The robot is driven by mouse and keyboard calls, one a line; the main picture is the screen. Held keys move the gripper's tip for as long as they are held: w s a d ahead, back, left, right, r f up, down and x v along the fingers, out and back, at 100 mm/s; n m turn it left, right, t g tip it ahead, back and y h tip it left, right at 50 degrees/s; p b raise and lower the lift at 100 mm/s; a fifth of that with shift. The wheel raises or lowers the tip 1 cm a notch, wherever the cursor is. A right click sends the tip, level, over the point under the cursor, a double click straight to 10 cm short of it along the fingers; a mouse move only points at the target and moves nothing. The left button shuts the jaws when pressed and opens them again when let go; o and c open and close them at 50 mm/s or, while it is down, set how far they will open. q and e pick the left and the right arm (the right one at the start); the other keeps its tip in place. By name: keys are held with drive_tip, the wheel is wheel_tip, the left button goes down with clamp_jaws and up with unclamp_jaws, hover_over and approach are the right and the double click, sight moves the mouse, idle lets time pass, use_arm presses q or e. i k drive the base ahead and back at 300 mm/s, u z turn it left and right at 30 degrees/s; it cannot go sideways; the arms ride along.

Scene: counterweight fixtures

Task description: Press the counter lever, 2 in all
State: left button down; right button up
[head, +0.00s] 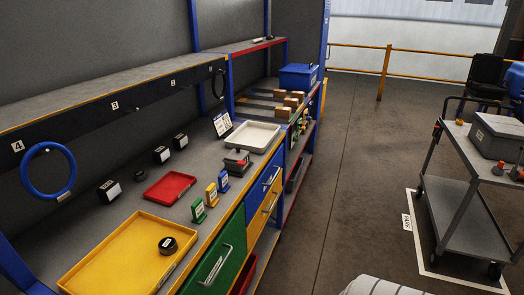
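No gripper of mine shows in the head view. I cannot surely pick out the counter lever. A small dark and red device (237,163) stands on the workbench in front of the white tray; a lever on it is too small to tell. A black round piece with a pale label (168,245) lies in the yellow tray (105,252). Several small black boxes with white faces stand along the back of the bench, one of them at the left (110,191).
A red tray (170,188), a white tray (252,136) and small green (198,211), yellow and blue label stands occupy the bench. A blue ring (48,171) hangs at the left. A grey cart (470,190) stands at the right. The floor between (345,190) is clear.

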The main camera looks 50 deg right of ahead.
sight(240, 163)
drive_tip(key=z, duration=1.5)
